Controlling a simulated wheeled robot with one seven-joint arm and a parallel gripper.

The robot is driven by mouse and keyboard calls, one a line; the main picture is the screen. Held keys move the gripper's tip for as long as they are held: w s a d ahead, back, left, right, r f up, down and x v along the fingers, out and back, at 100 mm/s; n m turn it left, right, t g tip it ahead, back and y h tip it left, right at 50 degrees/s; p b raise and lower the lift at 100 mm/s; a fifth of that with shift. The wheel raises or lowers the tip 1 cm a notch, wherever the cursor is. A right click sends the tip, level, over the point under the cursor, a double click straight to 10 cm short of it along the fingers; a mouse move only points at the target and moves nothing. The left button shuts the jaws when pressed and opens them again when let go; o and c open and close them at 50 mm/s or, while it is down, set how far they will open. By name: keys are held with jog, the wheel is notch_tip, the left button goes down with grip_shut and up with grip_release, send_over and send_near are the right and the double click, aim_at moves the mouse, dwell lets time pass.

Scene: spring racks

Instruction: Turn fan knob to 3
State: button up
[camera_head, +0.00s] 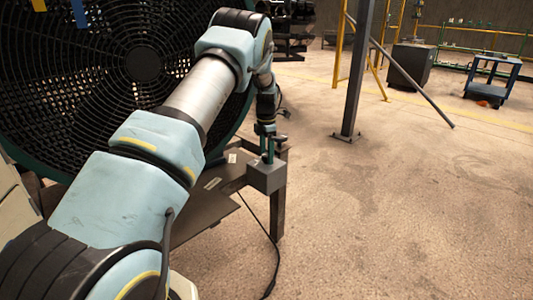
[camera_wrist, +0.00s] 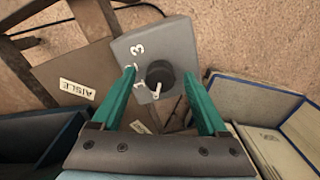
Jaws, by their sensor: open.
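The fan knob (camera_wrist: 160,76) is a dark round knob on a grey control box (camera_wrist: 150,45). A white 3 shows near the box's upper left, with a 1 below it, and a white mark sits at the knob's lower edge. I cannot tell its exact setting. My gripper (camera_wrist: 158,72) is open, with one green finger on each side of the knob; contact is unclear. In the head view my gripper (camera_head: 267,157) points down at the grey box (camera_head: 266,177), and the knob is hidden there. The large black fan (camera_head: 142,62) stands behind my arm.
The box sits at a brown metal frame (camera_head: 278,210), with a cable (camera_head: 272,262) hanging to the floor. A blue-edged box (camera_wrist: 275,100) lies at right in the wrist view. A grey post (camera_head: 356,75) stands farther right; the concrete floor (camera_head: 410,210) is open.

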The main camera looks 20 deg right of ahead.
grip_shut()
dwell(0.5)
jog(key=m+p, duration=0.1)
jog(key=m, duration=0.4)
jog(key=shift+m, duration=0.3)
jog(key=m, duration=0.6)
jog(key=shift+p, duration=0.35)
jog(key=m, duration=0.6)
jog(key=shift+m, duration=0.3)
jog(key=m, duration=0.5)
jog(key=shift+m, duration=0.3)
